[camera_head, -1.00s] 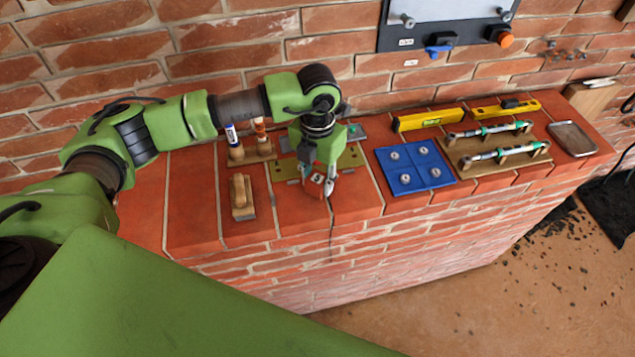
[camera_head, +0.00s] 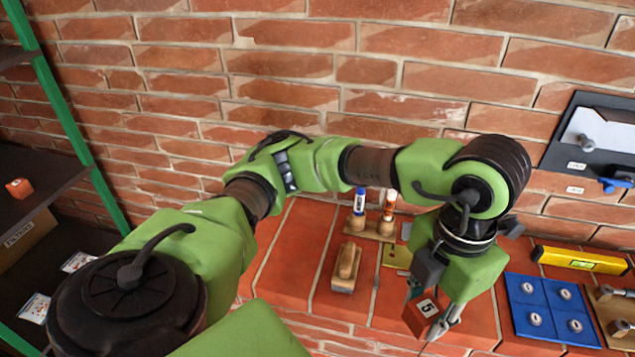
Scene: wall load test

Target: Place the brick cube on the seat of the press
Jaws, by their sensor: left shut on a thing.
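My left gripper (camera_head: 436,308) points down and is shut on the brick cube (camera_head: 421,315), a small red block with a white label marked 5. The cube is held slightly tilted, in front of the wall-top ledge (camera_head: 325,215) as seen from my head; its exact height above the ledge is hard to judge. Part of an olive-yellow plate (camera_head: 396,257) shows on the ledge behind the gripper, the rest covered by my arm. I cannot make out the press or its seat; my arm may hide it. My right gripper is out of view.
A wooden float (camera_head: 346,268) and a marker stand (camera_head: 372,231) sit on the ledge left of the gripper. A blue mat (camera_head: 527,300) with pegs and a yellow level (camera_head: 580,260) lie to the right. A dark shelf (camera_head: 45,160) with another red block (camera_head: 18,188) stands far left.

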